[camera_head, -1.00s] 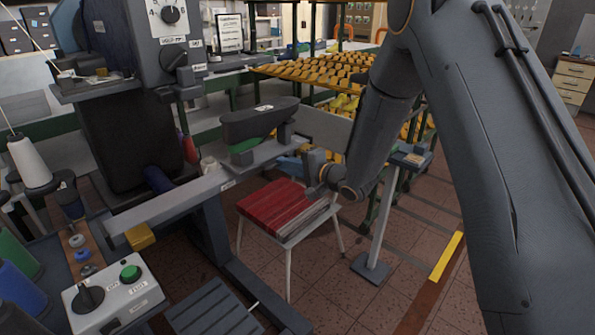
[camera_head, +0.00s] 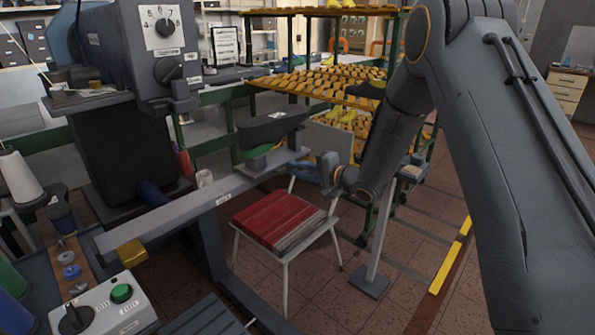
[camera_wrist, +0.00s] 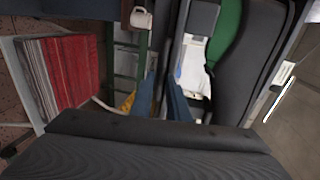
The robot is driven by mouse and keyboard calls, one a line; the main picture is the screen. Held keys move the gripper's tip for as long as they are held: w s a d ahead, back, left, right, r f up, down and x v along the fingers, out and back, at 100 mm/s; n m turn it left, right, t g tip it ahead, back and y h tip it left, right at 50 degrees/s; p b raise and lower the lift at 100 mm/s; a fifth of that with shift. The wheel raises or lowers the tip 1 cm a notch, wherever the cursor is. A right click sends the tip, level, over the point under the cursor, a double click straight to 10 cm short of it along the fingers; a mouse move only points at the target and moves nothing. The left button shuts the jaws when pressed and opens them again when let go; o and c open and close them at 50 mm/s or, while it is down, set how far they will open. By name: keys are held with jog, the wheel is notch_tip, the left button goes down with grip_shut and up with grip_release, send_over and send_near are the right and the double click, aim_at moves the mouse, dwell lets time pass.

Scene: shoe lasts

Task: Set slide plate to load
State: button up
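A long grey bar (camera_head: 185,208), which looks like the slide plate, runs from the front left toward the back right under the machine head. A brass-coloured block (camera_head: 131,254) sits near its front end, and small labels on it are too small to read. A dark shoe last (camera_head: 272,130) with a green underside rests at its far end; it is large at the right in the wrist view (camera_wrist: 250,65). My gripper (camera_wrist: 162,95) shows two blue-grey fingers with a gap between them, holding nothing visible. In the head view its fingertips are hard to make out beside the last.
A chair with a red striped seat (camera_head: 278,219) stands below the bar. A control box (camera_head: 103,308) with a green button and black knob is at front left. A rack of yellow lasts (camera_head: 320,83) stands behind. A grey post (camera_head: 378,235) stands right of the chair.

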jog(key=shift+o, duration=1.2)
jog(key=shift+w+d, duration=0.1)
jog(key=b+v, duration=0.1)
jog(key=v, duration=0.6)
jog(key=shift+s+d, duration=0.25)
jog(key=shift+s, duration=0.1)
